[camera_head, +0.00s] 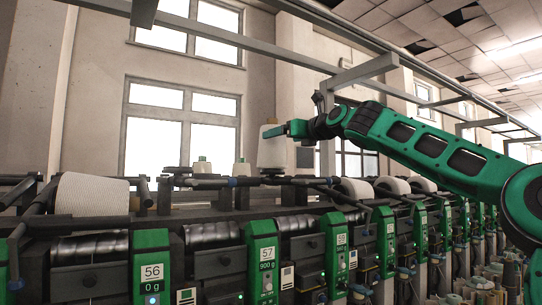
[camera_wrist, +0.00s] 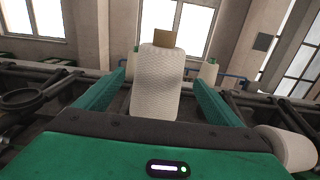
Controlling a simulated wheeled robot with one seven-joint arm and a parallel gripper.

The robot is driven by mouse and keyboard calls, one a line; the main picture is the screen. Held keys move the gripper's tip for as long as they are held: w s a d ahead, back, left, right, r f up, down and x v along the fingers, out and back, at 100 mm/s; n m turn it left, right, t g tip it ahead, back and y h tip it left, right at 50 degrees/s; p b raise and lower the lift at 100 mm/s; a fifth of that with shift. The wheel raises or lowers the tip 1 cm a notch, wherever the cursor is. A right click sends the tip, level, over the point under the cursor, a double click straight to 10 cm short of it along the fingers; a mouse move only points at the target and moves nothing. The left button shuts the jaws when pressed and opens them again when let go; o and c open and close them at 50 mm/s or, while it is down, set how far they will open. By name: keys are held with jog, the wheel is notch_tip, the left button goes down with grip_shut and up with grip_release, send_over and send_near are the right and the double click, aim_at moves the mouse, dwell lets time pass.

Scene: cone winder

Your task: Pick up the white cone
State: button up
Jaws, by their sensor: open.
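The white cone (camera_head: 271,150) stands upright above the machine in the head view, with a pale tan piece at its top. In the wrist view the white cone (camera_wrist: 157,88) stands between the two green fingers of my gripper (camera_wrist: 160,80), with a visible gap on each side. My gripper (camera_head: 283,130) is open and reaches in from the right at the cone's upper part. One finger covers part of the cone in the head view. The cone's base is partly hidden by my gripper body in the wrist view.
A large white cone (camera_head: 90,196) lies at the left of the machine. Others lie to the right, one (camera_head: 355,189) nearby. Two smaller cones (camera_head: 201,168) (camera_head: 241,169) stand behind. Dark bars and green numbered units (camera_head: 262,262) line the machine. A cone (camera_wrist: 287,148) lies right of my gripper.

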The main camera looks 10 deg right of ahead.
aim_at(272, 139)
jog(key=shift+f+x, duration=0.1)
jog(key=shift+x, duration=1.95)
jog(key=shift+f+x, duration=0.15)
jog(key=shift+x, duration=1.85)
jog(key=shift+c, duration=0.3)
jog(key=c, duration=1.4)
jog(key=shift+r, duration=0.15)
